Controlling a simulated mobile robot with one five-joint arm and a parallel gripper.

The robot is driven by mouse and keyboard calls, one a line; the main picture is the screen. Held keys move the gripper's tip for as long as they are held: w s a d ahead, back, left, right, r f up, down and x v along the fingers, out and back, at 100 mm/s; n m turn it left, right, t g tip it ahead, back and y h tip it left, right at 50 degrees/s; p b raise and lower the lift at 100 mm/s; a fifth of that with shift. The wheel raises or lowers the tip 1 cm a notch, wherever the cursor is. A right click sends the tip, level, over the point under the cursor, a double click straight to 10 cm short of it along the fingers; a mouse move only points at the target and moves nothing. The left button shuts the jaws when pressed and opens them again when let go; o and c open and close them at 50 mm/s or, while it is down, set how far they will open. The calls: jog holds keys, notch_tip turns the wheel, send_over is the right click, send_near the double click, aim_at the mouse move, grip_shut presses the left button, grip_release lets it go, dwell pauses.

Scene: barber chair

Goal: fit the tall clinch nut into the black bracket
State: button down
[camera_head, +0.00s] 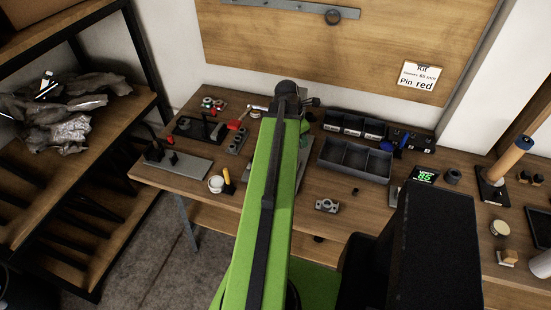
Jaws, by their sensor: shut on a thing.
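My green arm reaches over the workbench (285,201) from below. The dark head at its far end hides most of my gripper (311,102), and only a small dark part shows at the right of it. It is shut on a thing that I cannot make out. I cannot pick out the tall clinch nut. A black plate (187,127) with red-topped parts lies at the back left of the bench, but I cannot tell whether it is the black bracket. A small grey metal block (327,206) lies right of my arm.
A grey divided bin (353,160) and a row of dark bins (352,125) stand right of my arm. A grey plate (180,167) and a white cup (215,184) are left. A wooden-handled tool (507,160) stands far right. A black block of my body covers the front right.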

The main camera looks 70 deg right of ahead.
jog(key=w+a+f+b, duration=0.1)
jog(key=w, duration=0.1)
jog(key=w+f+b, duration=0.1)
jog(key=w+f, duration=0.1)
jog(key=w, duration=0.1)
jog(key=w+a+f+b, duration=0.1)
jog(key=w+f, duration=0.1)
jog(key=shift+w+a+b, duration=0.25)
jog(key=shift+a+b, duration=0.1)
jog(key=shift+b, duration=0.05)
jog(key=shift+w+a, duration=0.15)
jog(key=shift+w, duration=0.15)
notch_tip(320, 180, down, 4)
jog(key=b, duration=0.4)
jog(key=shift+f, duration=0.25)
jog(key=shift+r, duration=0.25)
jog(key=shift+f, duration=0.15)
jog(key=c, duration=1.3)
grip_release()
jog(key=shift+c, duration=0.2)
jog(key=p+v, duration=1.1)
jog(key=v, duration=0.1)
jog(key=shift+p, duration=0.3)
